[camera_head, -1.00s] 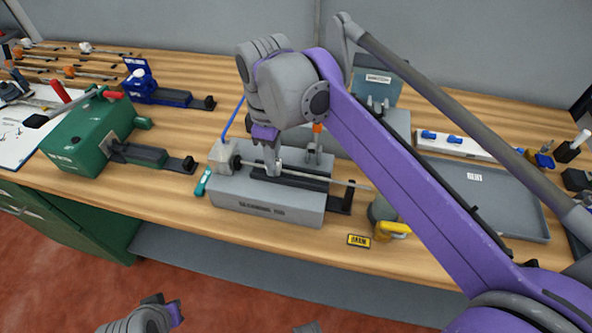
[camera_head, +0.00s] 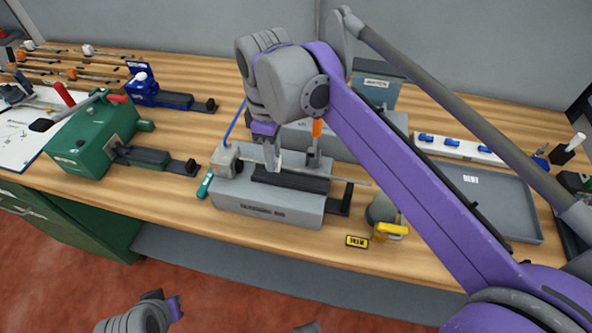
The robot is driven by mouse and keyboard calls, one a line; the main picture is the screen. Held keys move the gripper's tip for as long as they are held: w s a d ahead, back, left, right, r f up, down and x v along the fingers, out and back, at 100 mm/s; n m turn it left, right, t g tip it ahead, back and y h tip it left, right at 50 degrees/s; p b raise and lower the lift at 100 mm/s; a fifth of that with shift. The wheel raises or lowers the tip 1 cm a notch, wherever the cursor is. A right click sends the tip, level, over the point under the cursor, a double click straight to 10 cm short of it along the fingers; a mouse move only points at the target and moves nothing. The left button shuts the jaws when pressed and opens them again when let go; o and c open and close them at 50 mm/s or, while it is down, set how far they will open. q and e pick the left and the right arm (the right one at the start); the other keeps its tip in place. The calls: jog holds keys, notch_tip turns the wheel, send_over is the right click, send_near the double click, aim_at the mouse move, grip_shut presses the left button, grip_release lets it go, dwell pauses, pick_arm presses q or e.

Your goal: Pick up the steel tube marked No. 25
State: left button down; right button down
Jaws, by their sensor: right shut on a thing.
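A thin steel tube (camera_head: 341,179) spans left to right just above the grey bench machine (camera_head: 268,205). No number can be read on it. My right gripper (camera_head: 271,161) reaches down over the machine's left half and is shut on the tube near the tube's left end. The tube's left end is close to the machine's grey block (camera_head: 224,160); I cannot tell whether they touch. My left gripper (camera_head: 174,308) hangs low at the bottom of the view, away from the bench and over the red floor. Its jaw opening is unclear.
A green machine (camera_head: 92,140) with a lever and a blue fixture (camera_head: 160,92) stand left. An orange-topped post (camera_head: 317,135) rises close behind the tube. A grey tray (camera_head: 490,195) lies right. A yellow-handled tool (camera_head: 391,229) and yellow label (camera_head: 357,242) are near the front edge.

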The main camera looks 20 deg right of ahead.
jog(key=shift+r+p, duration=1.65)
jog(key=shift+r, duration=0.65)
jog(key=shift+s+f, duration=0.1)
